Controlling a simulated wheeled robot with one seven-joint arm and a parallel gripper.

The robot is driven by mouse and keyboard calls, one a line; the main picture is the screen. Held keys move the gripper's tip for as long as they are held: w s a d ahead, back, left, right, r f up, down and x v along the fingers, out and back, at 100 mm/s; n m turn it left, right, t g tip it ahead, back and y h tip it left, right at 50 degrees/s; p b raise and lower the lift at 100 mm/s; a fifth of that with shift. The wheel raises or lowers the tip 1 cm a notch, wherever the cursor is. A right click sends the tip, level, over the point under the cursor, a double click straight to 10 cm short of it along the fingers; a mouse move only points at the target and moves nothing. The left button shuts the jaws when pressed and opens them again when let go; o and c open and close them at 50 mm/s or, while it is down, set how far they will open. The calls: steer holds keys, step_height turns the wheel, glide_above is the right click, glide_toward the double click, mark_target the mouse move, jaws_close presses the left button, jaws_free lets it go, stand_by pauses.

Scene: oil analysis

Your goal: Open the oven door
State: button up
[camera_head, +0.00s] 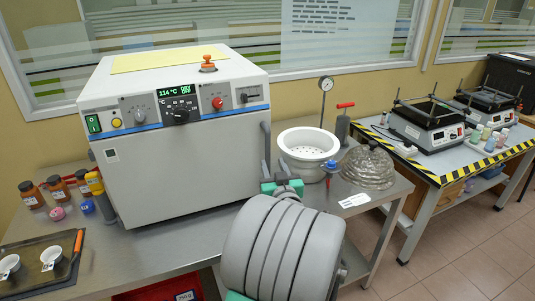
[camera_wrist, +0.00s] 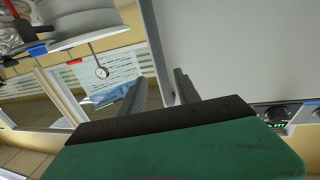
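The oven (camera_head: 165,130) is a white-grey box on the metal table, with a control panel along its top front. Its front door (camera_head: 175,175) looks shut, and it fills the right of the wrist view (camera_wrist: 230,50). A grey vertical handle (camera_head: 265,138) stands at the door's right edge. My gripper (camera_head: 275,172) is at the lower end of this handle. In the wrist view my gripper (camera_wrist: 157,95) has its two fingers apart. A narrow grey strip, perhaps the handle, runs between them; I cannot tell whether they touch it.
A white perforated bowl (camera_head: 308,147) and a glass dome (camera_head: 366,168) stand right of the oven. Brown bottles (camera_head: 32,195) and a dark tray with white cups (camera_head: 45,262) are at the left. A second table (camera_head: 435,170) with hotplates stands at the right.

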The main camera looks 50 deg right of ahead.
mark_target(268, 155)
steer(key=p+x, duration=0.2)
steer(key=x, duration=0.5)
steer(key=shift+w, duration=0.15)
jaws_close()
stand_by(1.1)
